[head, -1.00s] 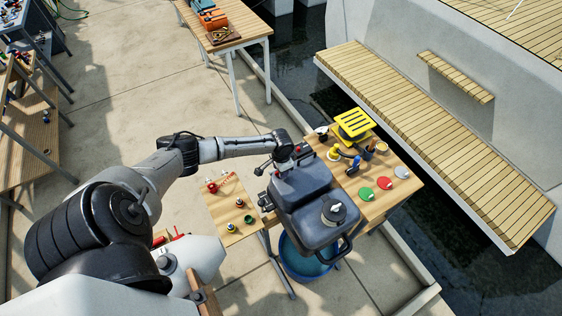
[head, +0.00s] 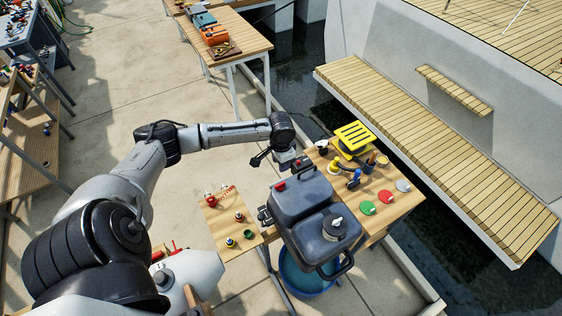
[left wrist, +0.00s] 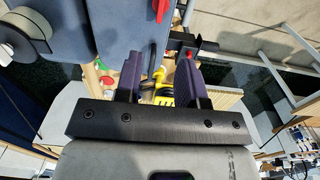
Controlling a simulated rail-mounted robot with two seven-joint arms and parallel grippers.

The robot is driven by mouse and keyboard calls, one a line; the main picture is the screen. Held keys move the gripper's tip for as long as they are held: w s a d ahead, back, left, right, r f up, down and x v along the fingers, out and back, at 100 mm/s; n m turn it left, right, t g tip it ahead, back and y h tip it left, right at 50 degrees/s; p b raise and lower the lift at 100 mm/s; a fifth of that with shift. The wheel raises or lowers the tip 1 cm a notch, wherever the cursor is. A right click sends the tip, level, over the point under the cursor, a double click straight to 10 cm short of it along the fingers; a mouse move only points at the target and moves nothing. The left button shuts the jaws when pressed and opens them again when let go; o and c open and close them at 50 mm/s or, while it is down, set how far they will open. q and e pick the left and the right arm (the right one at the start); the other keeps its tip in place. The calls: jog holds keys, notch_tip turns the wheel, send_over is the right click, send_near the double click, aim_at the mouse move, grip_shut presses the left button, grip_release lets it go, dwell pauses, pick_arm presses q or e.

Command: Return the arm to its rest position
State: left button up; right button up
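My left arm comes in from the left in the head view, bent at the elbow and stretched out to the right. Its gripper (head: 287,166) hangs above the back end of a dark blue-grey case (head: 300,194) with a cap and handle. In the left wrist view the two purple fingers of the left gripper (left wrist: 160,70) stand apart with nothing held between them. The blue-grey case (left wrist: 110,25) fills the upper left there, close to the fingers. My right gripper shows in neither view.
A wooden worktable (head: 392,208) holds a yellow slatted stand (head: 354,138), coloured discs and small tools. A wooden side board (head: 222,222) carries small parts. A blue tub (head: 303,277) stands below the case. A slatted bench (head: 440,150) lies right. Open concrete floor (head: 120,90) lies behind the arm.

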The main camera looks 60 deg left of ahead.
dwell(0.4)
pick_arm(q)
jog(key=w+d+r+m+t+y, duration=0.4)
jog(key=r+m, duration=0.1)
jog(key=r, duration=0.3)
jog(key=s+d+r+m+t+p, duration=0.1)
jog(key=s+d+r+t, duration=0.15)
jog(key=d, duration=0.85)
jog(key=s+d+f+n+g+h+p, duration=0.1)
jog(key=s+d+f, duration=0.1)
jog(key=s+d, duration=0.2)
jog(key=s+d+f+n+g+h+p, duration=0.1)
jog(key=s+d, duration=0.3)
jog(key=s, duration=0.6)
jog(key=s+d+f+n+g+h+p, duration=0.1)
jog(key=s+d+f, duration=0.3)
jog(key=s, duration=0.4)
jog(key=shift+d+n+h+p, duration=0.35)
jog(key=shift+n+h+p, duration=0.15)
jog(key=shift+h+p, duration=0.1)
